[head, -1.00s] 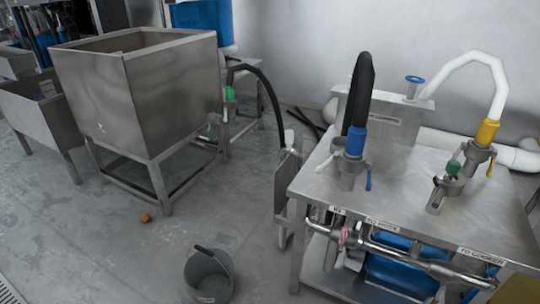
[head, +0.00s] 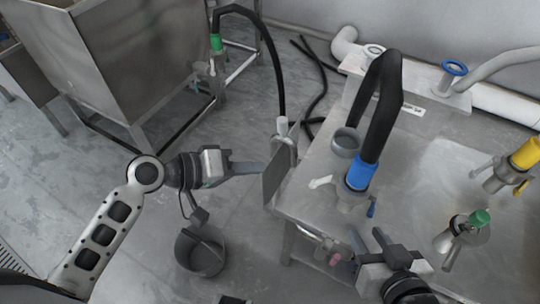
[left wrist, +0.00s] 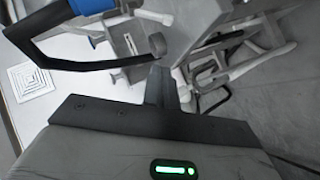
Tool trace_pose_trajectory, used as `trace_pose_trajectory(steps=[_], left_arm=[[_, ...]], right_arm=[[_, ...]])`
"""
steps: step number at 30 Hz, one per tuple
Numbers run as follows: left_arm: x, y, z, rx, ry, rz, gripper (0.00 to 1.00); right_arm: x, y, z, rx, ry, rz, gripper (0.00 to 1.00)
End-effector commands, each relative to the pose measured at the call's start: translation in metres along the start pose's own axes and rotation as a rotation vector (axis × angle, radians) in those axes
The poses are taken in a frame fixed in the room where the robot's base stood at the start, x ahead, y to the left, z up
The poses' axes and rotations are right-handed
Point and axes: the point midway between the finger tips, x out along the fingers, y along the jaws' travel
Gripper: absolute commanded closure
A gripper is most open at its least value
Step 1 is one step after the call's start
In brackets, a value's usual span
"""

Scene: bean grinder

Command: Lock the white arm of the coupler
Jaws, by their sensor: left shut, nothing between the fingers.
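The coupler with a blue collar (head: 360,177) joins a black hose to a fitting on the steel table. My right gripper (head: 367,233) looks open and empty, in front of the coupler near the table's front edge.
A yellow coupler (head: 526,153) and a green-capped valve (head: 480,217) stand on the right of the table (head: 425,195). A flat plate (head: 277,173) stands at its left edge, close to my left gripper.

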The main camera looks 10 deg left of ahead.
Motion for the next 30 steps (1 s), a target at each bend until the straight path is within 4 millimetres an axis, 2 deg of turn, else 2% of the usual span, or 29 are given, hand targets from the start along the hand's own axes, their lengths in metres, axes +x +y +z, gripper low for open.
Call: trace_pose_trajectory(steps=[13, 15, 21, 30], left_arm=[[0.093, 0.0, 0.003, 0.0, 0.0, 0.002, 1.0], [0.1, -0.001, 0.013, -0.001, -0.001, 0.001, 1.0], [0.113, -0.001, 0.027, 0.002, 0.001, -0.001, 1.0], [0.115, -0.001, 0.029, 0.003, 0.001, -0.002, 1.0]], right_arm=[[0.003, 0.0, 0.005, -0.004, 0.006, -0.002, 0.64], [0.003, 0.0, 0.005, -0.004, 0.007, -0.002, 0.64], [0.003, 0.001, 0.006, -0.005, 0.008, -0.002, 0.64], [0.003, 0.0, 0.005, -0.005, 0.009, -0.002, 0.64]])
